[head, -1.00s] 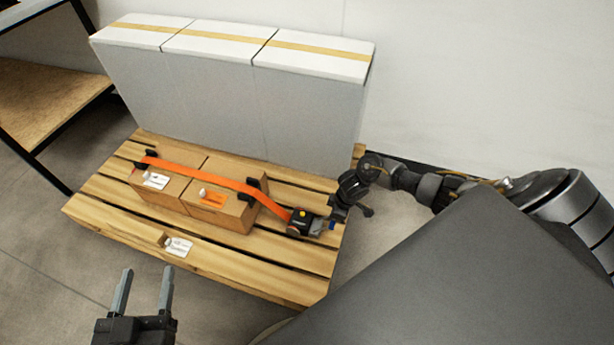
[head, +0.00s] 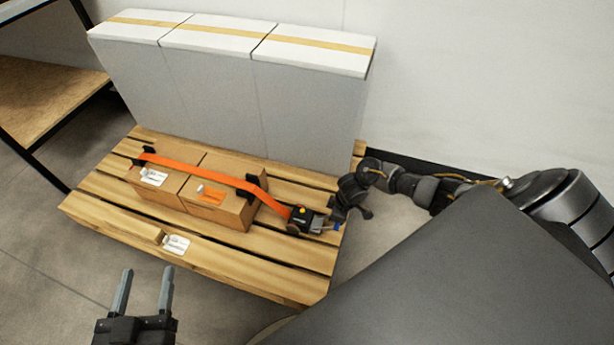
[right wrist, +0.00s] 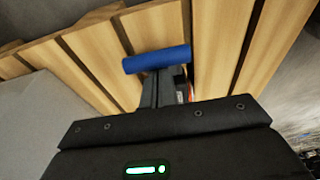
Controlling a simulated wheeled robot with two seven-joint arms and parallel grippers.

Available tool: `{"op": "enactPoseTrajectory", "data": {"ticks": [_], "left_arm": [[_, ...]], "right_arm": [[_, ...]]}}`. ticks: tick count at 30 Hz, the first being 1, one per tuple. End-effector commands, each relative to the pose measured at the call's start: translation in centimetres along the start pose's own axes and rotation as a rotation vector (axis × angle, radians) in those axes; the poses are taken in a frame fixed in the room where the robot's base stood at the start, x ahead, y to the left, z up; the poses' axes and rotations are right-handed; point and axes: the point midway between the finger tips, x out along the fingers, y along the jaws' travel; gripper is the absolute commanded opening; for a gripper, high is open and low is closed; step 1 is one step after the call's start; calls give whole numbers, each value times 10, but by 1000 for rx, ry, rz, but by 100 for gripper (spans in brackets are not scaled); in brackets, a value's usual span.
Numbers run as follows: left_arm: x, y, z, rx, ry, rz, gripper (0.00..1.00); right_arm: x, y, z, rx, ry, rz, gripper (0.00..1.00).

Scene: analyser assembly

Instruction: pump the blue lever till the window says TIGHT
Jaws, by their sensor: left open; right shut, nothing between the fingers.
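The ratchet (head: 302,218) sits on the pallet's right end, at the end of an orange strap (head: 205,173). Its blue lever (head: 337,227) sticks out to the right and is small in the head view. The lever's blue grip (right wrist: 157,59) shows large in the right wrist view. My right gripper (right wrist: 166,88) is shut and empty, with its fingers right at the blue grip; I cannot tell whether they touch. The window's words are too small to read. My left gripper (head: 144,275) is open and empty, in front of the pallet.
The strap runs over brown cartons (head: 218,206) with black corner guards on the wooden pallet (head: 110,217). Tall grey-white boxes (head: 225,90) stand behind them. A shelf (head: 45,95) is at the left. The floor in front of the pallet is clear.

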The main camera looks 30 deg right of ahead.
Motion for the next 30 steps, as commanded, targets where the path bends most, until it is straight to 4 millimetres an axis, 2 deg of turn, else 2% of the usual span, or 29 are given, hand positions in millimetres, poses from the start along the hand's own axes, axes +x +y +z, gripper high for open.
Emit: {"op": "enactPoseTrajectory", "data": {"ticks": [30], "left_arm": [[0,1,28,0,0,-1,56]], "right_arm": [[40,0,8,0,-2,0,0]]}}
